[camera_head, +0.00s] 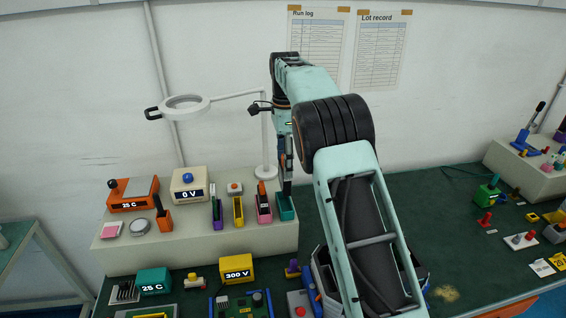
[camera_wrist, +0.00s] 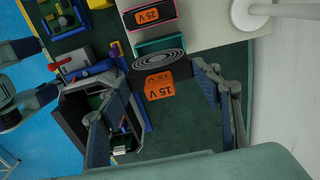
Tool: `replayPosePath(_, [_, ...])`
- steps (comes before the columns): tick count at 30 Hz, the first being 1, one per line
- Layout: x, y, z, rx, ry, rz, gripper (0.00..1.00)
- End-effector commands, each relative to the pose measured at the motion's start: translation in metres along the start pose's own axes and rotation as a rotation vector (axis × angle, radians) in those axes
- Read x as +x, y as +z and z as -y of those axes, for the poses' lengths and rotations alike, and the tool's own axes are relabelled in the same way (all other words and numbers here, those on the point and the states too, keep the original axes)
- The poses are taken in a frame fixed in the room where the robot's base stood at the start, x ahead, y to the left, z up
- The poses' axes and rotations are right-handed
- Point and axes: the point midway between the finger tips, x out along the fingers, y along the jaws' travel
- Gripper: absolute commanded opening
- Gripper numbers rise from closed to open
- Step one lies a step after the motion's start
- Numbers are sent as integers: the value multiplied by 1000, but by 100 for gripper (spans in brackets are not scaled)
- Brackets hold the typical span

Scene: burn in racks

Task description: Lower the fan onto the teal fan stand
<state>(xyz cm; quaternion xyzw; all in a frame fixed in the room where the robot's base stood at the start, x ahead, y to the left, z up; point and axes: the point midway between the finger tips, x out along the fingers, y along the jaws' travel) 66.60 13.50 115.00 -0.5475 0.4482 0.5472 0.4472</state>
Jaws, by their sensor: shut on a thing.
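The fan (camera_wrist: 158,63), dark with a ringed grille and an orange 15 V label, sits between the fingertips of my gripper (camera_wrist: 163,72) in the wrist view. My gripper is shut on it. The teal fan stand (camera_wrist: 160,45) shows just beyond the fan in that view. In the head view the teal stand (camera_head: 286,208) is at the right end of the pale raised shelf, with my gripper (camera_head: 286,180) upright directly above it. The fan is hard to make out there. I cannot tell whether it touches the stand.
A pink stand (camera_head: 264,212) with a 25 V unit is close to the teal stand's left; yellow (camera_head: 239,214) and purple (camera_head: 217,220) stands follow. A magnifier lamp post (camera_head: 264,140) rises behind. The pale shelf (camera_head: 200,250) ends just right of the teal stand.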

Motion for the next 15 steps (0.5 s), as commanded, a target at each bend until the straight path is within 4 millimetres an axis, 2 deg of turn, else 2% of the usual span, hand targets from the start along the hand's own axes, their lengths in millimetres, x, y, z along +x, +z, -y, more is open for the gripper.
replayPosePath(5, [7, 0, 1, 0, 1, 1, 20])
replayPosePath(15, [36, 0, 0, 0, 1, 1, 20])
